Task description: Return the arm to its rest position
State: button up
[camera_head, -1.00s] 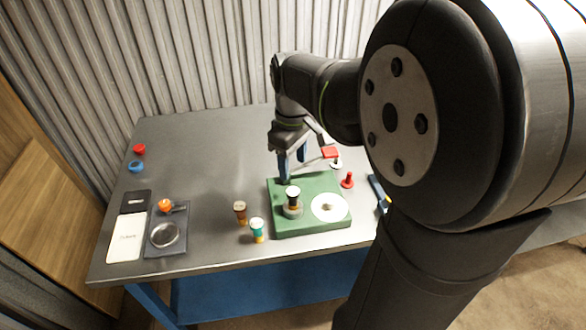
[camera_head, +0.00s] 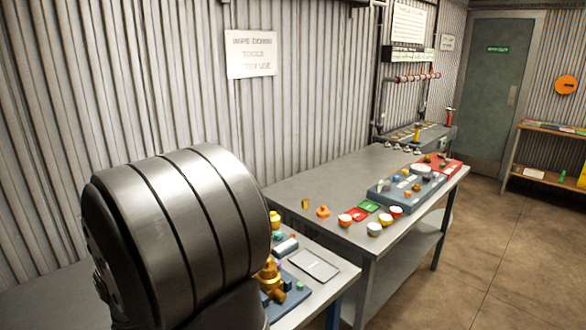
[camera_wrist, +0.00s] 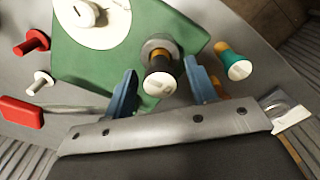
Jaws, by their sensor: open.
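My gripper (camera_wrist: 160,68) shows in the wrist view with its two blue fingers spread apart. In the head view only a large dark joint of my arm fills the lower left; the gripper is hidden there.
In the wrist view, a red peg (camera_wrist: 32,43), white peg (camera_wrist: 40,82) and red block (camera_wrist: 20,112) lie left of the board, a teal vial (camera_wrist: 238,68) right. In the head view, a cluttered grey table (camera_head: 315,185) stands along the corrugated wall (camera_head: 320,90).

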jog(key=shift+f, duration=0.95)
jog(key=shift+r, duration=1.95)
jog(key=shift+f, duration=0.15)
